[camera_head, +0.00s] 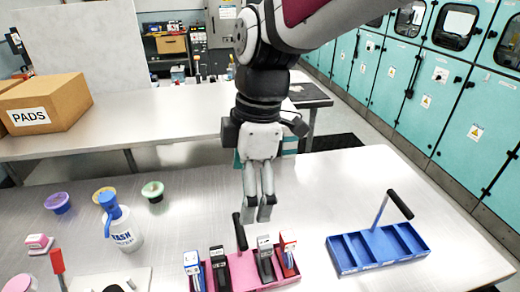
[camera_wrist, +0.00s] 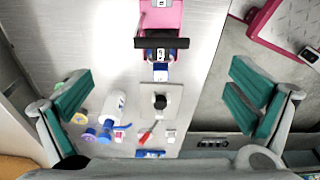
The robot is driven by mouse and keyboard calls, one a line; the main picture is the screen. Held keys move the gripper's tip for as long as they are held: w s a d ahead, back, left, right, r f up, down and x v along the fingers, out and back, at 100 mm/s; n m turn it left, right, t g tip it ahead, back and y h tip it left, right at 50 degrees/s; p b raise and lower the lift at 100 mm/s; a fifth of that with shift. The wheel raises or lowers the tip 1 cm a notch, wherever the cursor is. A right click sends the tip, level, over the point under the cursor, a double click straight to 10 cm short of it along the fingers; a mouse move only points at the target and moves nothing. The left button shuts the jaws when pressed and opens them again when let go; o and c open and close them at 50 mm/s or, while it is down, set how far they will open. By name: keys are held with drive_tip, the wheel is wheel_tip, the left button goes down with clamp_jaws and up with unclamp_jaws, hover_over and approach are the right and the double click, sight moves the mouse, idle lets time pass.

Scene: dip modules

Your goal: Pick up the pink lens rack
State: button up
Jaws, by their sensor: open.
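The pink lens rack (camera_head: 245,271) stands at the front middle of the near table in the head view, with a black upright handle (camera_head: 240,232) and several blue, black, white and red modules in it. My gripper (camera_head: 258,212) hangs above and behind the rack, pointing down, apart from it. In the wrist view the rack (camera_wrist: 161,14) is at the top edge, partly cut off, with its dark handle bar (camera_wrist: 161,43) across it. The open fingers (camera_wrist: 160,88) are spread wide with nothing between them.
A blue rack (camera_head: 378,248) with a tilted black handle stands to the right. A wash bottle (camera_head: 122,228), small coloured cups (camera_head: 153,191), a pale plate (camera_head: 112,281) and a red-handled tool (camera_head: 57,262) are left. The table (camera_head: 340,185) behind the blue rack is clear.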

sight(240, 228)
drive_tip(key=f, duration=0.3)
drive_tip(key=a+f, duration=0.1)
drive_tip(key=f, duration=0.3)
drive_tip(key=f+p, duration=0.1)
drive_tip(key=f, duration=0.3)
drive_tip(key=shift+s+a+f, duration=0.2)
drive_tip(key=shift+s+a, duration=0.05)
drive_tip(key=shift+s, duration=0.1)
drive_tip(key=shift+c, duration=0.2)
drive_tip(key=c, duration=1.9)
